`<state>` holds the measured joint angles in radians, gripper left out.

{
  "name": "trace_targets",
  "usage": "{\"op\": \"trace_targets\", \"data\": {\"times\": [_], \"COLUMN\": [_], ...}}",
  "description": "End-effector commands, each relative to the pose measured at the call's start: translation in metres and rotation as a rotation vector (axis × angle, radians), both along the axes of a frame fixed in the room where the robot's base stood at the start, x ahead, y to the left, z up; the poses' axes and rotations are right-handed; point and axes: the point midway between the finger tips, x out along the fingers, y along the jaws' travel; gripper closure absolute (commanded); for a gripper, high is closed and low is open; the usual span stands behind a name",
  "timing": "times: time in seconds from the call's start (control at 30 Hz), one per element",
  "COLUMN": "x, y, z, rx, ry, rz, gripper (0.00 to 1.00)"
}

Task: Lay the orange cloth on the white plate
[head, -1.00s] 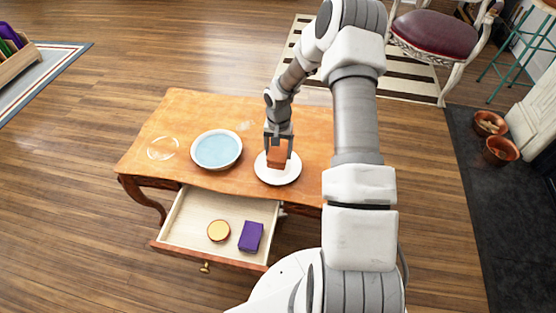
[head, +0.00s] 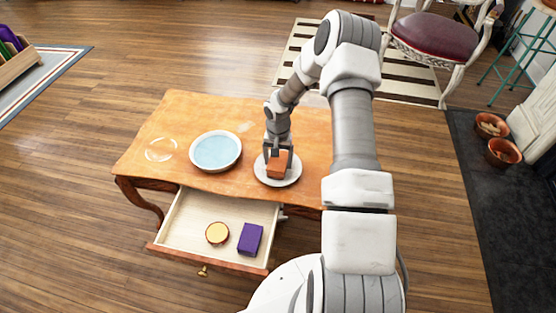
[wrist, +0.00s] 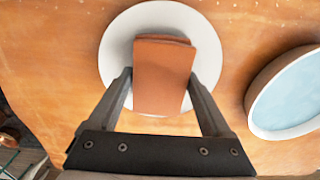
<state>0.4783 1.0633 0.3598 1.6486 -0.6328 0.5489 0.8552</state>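The folded orange cloth (head: 278,167) is a small block-like pad between the fingers of my gripper (head: 278,158). It is over the middle of the white plate (head: 262,178), low and close to its surface; I cannot tell whether it touches. In the wrist view the cloth (wrist: 162,75) covers the centre of the plate (wrist: 116,45), whose rim shows around it. My gripper (wrist: 160,78) has one finger along each side of the cloth and appears shut on it.
The plate stands on a wooden table (head: 180,115). A blue-filled bowl (head: 216,151) is left of it, and a clear glass dish (head: 160,149) is farther left. The open drawer (head: 185,235) holds a round yellow-topped item (head: 217,233) and a purple block (head: 250,239).

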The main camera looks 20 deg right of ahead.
Motion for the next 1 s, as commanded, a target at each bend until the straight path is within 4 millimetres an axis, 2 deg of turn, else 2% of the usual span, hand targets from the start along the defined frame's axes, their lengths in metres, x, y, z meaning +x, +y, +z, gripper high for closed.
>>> {"op": "trace_targets", "data": {"times": [0.03,0.07,0.33,0.47,0.8,1.0], "x": [0.0,0.0,0.0,0.0,0.001,0.001], "y": [0.0,0.0,0.0,0.001,0.0,0.0], "z": [0.001,0.001,0.002,0.012,0.086,0.117], "rx": [0.0,0.0,0.001,0.002,-0.001,-0.001], "ry": [0.0,0.0,-0.001,-0.001,-0.003,-0.002], "rz": [0.0,0.0,0.0,0.001,0.0,0.0], "gripper": [0.06,0.0,0.0,0.0,0.0,0.0]}}
